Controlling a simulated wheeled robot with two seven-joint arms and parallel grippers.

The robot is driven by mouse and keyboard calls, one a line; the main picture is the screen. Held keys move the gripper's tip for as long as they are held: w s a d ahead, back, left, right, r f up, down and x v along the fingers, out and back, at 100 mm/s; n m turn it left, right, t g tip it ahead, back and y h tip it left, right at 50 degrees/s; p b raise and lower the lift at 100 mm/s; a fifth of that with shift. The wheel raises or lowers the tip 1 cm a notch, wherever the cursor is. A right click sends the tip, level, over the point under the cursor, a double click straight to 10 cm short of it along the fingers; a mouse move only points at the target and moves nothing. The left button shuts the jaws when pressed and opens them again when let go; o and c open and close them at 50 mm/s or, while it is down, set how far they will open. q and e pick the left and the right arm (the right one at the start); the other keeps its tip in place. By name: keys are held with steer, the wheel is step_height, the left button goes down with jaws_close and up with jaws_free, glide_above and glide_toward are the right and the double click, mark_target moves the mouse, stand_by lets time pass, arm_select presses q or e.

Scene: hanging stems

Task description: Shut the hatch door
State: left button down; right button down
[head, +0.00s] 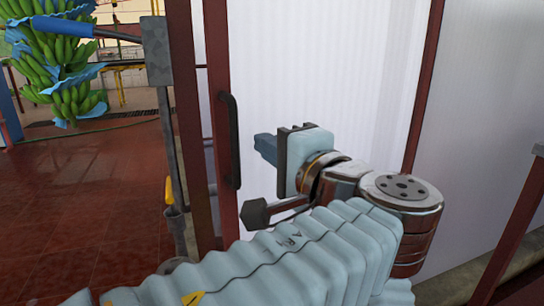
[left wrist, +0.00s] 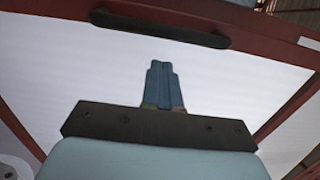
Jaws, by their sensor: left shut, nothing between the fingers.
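The hatch door is a white ribbed panel (head: 300,60) in a dark red frame, seen in the head view. A black bar handle (head: 231,140) stands upright on its left frame edge. My left gripper (head: 258,146) is shut and empty, in front of the panel and just right of the handle, apart from it. In the left wrist view the shut blue fingers (left wrist: 161,70) point toward the handle (left wrist: 160,28), with a gap of white panel (left wrist: 70,70) between. Whether the door is fully closed is hard to tell. My right gripper is not in view.
Green banana bunches with blue sheets (head: 62,60) hang at the upper left. A grey metal post (head: 158,60) stands left of the door frame. The red tiled floor (head: 80,210) at left is open. A white wall (head: 490,90) and a red post (head: 515,235) are at right.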

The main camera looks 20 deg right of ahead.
arm_select(q)
steer(key=shift+x, duration=0.95)
